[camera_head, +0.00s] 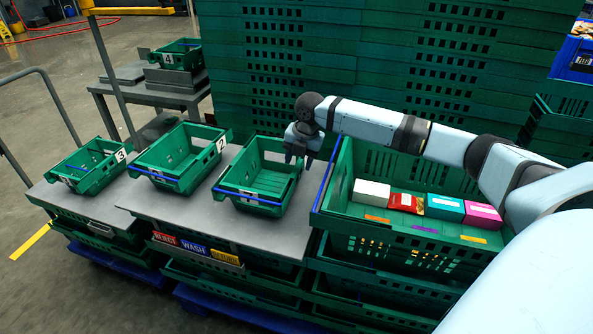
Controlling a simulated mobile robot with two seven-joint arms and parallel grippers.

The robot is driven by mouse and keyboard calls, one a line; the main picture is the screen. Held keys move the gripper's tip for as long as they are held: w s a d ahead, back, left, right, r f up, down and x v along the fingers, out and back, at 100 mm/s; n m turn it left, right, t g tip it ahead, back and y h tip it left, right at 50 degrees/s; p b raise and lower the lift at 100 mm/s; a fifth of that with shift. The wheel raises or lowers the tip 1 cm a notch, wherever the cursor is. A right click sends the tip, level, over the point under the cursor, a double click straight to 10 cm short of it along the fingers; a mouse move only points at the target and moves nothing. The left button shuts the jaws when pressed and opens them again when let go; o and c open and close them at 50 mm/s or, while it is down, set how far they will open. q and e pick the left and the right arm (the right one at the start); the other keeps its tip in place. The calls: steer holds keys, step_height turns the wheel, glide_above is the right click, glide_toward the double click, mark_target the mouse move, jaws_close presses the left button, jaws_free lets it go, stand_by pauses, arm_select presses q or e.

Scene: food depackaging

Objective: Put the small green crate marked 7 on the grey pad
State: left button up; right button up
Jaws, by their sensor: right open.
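No crate with a readable 7 shows. Three small green crates stand on the grey tables: one marked 3 (92,178), one marked 2 (158,178), and one with no number I can read (262,203). My right gripper (299,160) points down, open and empty, at the right rim of that last crate; I cannot tell whether it touches. It may hide a label there. A flat grey pad (128,74) lies bare on the back trolley, beside a small green crate marked 4 (178,60) on a grey block. My left gripper is not in view.
A large green crate (385,243) with several boxes stands right of the tables. Tall green crate stacks (300,70) block the back. REJECT, WASH and RETURN labels (195,247) hang on the front edge. A metal rail (60,105) stands at left.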

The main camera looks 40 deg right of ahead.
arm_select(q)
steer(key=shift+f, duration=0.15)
arm_select(e)
steer(key=r, duration=0.5)
steer(key=shift+s+d, duration=0.25)
steer(key=shift+s, duration=0.1)
